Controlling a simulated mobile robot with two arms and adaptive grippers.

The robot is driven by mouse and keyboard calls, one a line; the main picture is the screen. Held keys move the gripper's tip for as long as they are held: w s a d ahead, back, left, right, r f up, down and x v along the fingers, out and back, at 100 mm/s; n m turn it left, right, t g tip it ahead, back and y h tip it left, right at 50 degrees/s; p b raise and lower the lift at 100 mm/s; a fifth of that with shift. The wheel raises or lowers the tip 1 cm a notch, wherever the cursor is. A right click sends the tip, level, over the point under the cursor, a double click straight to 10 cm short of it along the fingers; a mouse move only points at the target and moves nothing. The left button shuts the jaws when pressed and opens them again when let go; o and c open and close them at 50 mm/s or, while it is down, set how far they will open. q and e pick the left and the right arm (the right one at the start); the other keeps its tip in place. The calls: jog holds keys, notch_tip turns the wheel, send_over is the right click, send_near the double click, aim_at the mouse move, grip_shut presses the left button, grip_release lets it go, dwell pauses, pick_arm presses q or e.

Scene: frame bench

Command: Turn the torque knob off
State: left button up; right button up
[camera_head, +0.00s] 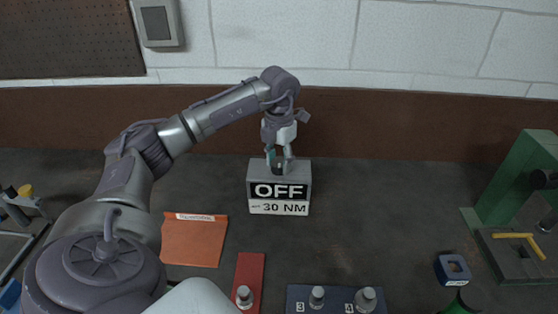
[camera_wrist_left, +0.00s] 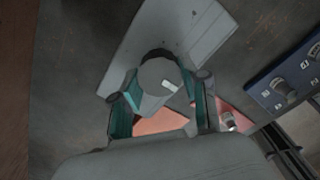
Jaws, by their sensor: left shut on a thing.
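The torque box (camera_head: 280,180) is a grey block on the bench with "OFF" and "30 NM" labels on its front. Its knob (camera_wrist_left: 160,80) is a grey cylinder with a small white mark on top, seen close in the left wrist view. My left gripper (camera_head: 279,160) reaches down over the top of the box. In the left wrist view its teal-padded fingers (camera_wrist_left: 156,88) are shut on the knob, one on each side. In the head view the knob is mostly hidden by the gripper. My right gripper is not in view.
An orange sheet (camera_head: 195,240) lies left of the box. A red strip (camera_head: 249,275) and a dark blue panel with knobs (camera_head: 335,292) are at the front. A blue block (camera_head: 453,269) and a green press (camera_head: 515,185) stand at the right. The bench around the box is clear.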

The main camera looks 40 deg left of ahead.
aim_at(279, 163)
pick_arm(q)
jog(key=o, duration=1.1)
jog(key=shift+o, duration=0.2)
notch_tip(279, 163, up, 12)
dwell(0.3)
